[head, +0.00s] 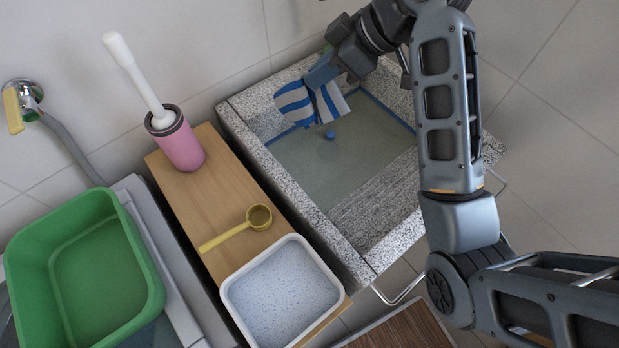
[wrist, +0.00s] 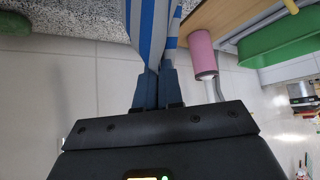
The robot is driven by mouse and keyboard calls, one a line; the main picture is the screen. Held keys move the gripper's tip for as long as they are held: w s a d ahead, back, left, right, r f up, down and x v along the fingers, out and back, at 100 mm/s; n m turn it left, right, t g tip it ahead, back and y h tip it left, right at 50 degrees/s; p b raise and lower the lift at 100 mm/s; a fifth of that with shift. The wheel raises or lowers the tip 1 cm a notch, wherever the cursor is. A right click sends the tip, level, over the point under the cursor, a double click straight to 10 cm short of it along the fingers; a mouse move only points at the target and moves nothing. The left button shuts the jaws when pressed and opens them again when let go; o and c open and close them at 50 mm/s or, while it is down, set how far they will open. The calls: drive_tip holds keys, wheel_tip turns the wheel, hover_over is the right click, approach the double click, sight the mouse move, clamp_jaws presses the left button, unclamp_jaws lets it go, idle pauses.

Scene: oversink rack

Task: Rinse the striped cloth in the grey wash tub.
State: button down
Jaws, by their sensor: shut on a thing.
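The blue-and-white striped cloth (head: 296,104) hangs in folds from my gripper (head: 322,74) over the back of the grey speckled stone wash tub (head: 312,212). My gripper is shut on the cloth. In the wrist view the cloth (wrist: 150,30) runs from between my fingers (wrist: 154,82) to the top edge. The tub holds murky water (head: 345,150) with a ribbed washboard slope (head: 375,198) at its front right. The cloth's lower edge is close to the water; I cannot tell whether it touches.
Left of the tub, a wooden board (head: 215,195) bears a pink holder (head: 181,145) with a white-handled brush (head: 135,75), a yellow ladle (head: 235,230) and a white basin (head: 235,308) of sudsy water. A green basin (head: 150,275) stands at far left, below a wall tap (head: 22,100).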

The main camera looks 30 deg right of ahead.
drive_tip(key=shift+r, duration=0.1)
wheel_tip(320, 180, up, 9)
idle(0.9)
